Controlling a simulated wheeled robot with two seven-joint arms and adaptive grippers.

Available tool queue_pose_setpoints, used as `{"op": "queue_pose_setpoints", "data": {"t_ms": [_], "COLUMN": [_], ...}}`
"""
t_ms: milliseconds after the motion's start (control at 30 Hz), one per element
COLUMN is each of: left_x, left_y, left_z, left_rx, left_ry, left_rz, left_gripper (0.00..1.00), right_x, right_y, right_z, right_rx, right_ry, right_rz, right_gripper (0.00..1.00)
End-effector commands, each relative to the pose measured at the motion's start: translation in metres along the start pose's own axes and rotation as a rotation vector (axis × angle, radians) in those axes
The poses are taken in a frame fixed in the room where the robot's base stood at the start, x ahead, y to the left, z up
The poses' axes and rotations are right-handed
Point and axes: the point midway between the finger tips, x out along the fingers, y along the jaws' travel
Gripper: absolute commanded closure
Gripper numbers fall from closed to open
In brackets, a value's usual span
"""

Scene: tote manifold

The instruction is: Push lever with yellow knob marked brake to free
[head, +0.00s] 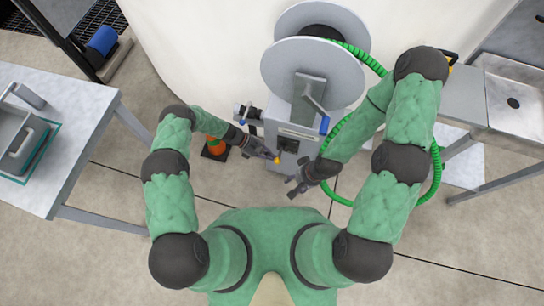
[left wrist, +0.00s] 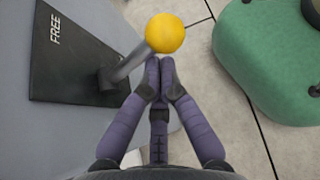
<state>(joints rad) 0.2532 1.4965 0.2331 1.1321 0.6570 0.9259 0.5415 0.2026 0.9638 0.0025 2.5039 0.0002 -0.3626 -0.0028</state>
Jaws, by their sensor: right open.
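The brake lever has a grey shaft (left wrist: 128,66) and a round yellow knob (left wrist: 165,33). It rises from a black plate (left wrist: 75,60) with the word FREE near its upper end in the left wrist view. In the head view the knob (head: 277,160) shows small on the front of the grey reel stand (head: 295,130). My left gripper (left wrist: 160,72) is shut, with its fingertips together just below the knob and beside the shaft; whether they touch is unclear. My right gripper (head: 291,187) is open and empty, to the lower right of the knob.
A large grey reel (head: 310,65) with a green hose (head: 437,175) stands above the lever. A blue-tipped crank (head: 324,124) is on its right. An orange cone (head: 215,146) stands on the floor at left. Tables (head: 75,140) and a sink (head: 515,105) flank the sides.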

Motion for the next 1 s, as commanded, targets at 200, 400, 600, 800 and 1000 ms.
{"op": "queue_pose_setpoints", "data": {"t_ms": [200,400,600,800,1000], "left_x": [-0.003,-0.006,-0.007,-0.008,-0.009], "left_y": [-0.002,-0.003,-0.003,-0.002,-0.001], "left_z": [0.008,0.011,0.013,0.014,0.015], "left_rx": [0.001,0.001,0.001,0.002,0.003], "left_ry": [-0.001,-0.001,-0.002,-0.004,-0.004], "left_rz": [-0.002,-0.001,0.000,0.001,0.003], "left_gripper": [1.00,1.00,1.00,1.00,1.00], "right_x": [0.003,0.004,0.004,0.004,0.004], "right_y": [0.001,0.001,0.001,0.001,0.001], "right_z": [-0.001,-0.001,-0.001,-0.001,-0.001], "right_rx": [0.000,0.001,0.000,0.000,0.001], "right_ry": [0.001,0.001,0.001,0.001,0.001], "right_rz": [0.000,0.000,0.000,0.000,0.000], "right_gripper": [0.53,0.53,0.53,0.53,0.53]}}
